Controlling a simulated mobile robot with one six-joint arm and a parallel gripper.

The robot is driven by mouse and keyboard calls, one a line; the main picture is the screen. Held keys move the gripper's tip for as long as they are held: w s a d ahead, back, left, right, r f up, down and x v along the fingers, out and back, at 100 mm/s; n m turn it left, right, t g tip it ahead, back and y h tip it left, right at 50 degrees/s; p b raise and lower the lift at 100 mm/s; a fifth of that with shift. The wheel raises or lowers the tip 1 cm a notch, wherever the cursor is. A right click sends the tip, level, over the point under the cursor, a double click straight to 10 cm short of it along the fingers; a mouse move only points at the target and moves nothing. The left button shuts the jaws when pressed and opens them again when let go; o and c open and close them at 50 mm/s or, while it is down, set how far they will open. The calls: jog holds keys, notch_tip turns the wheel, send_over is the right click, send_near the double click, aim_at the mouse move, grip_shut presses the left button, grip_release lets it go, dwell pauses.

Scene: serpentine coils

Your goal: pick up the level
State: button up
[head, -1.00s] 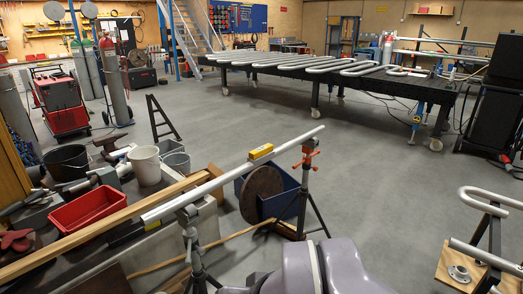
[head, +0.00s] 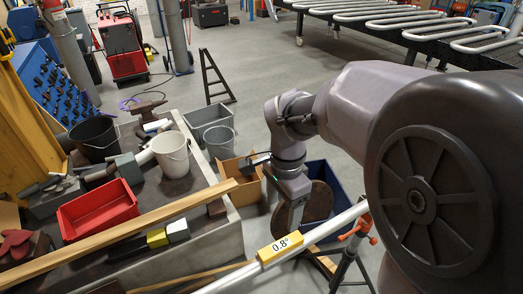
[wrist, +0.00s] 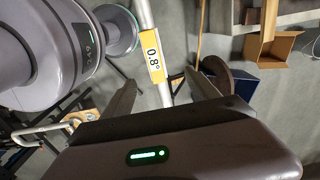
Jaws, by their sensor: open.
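The level is a yellow block with a "0.8°" display (head: 279,249), lying along the top of a long pale pipe (head: 338,222). In the wrist view the level (wrist: 153,55) sits on the pipe (wrist: 146,17), just past my fingertips and roughly in line with the gap between them. My gripper (wrist: 160,78) is open and empty, its two dark fingers spread either side of that line. In the head view my gripper (head: 290,216) hangs above and near the level; the fingers are small and dark there, so the exact distance is unclear.
A stand with an orange-handled clamp (head: 358,228) supports the pipe. To the left, a bench carries a red bin (head: 97,210), buckets (head: 172,155) and a long wooden beam (head: 130,232). A blue box with a brown disc (head: 318,200) stands behind the pipe.

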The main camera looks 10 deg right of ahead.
aim_at(281, 245)
jog(key=f+b, duration=0.1)
jog(key=f, duration=0.2)
jog(key=f+b, duration=0.1)
jog(key=f, duration=0.2)
jog(key=s+f+b, duration=0.1)
jog(key=f, duration=0.3)
jog(key=shift+s+a, duration=0.1)
jog(key=shift+a, duration=0.2)
jog(key=f+b, duration=0.1)
jog(key=f, duration=0.1)
jog(key=f+b, duration=0.1)
jog(key=f, duration=0.1)
jog(key=f+b, duration=0.1)
jog(key=f, duration=0.1)
jog(key=shift+s+d+f, duration=0.15)
jog(key=shift+s+d, duration=0.05)
jog(key=shift+d, duration=0.1)
grip_shut()
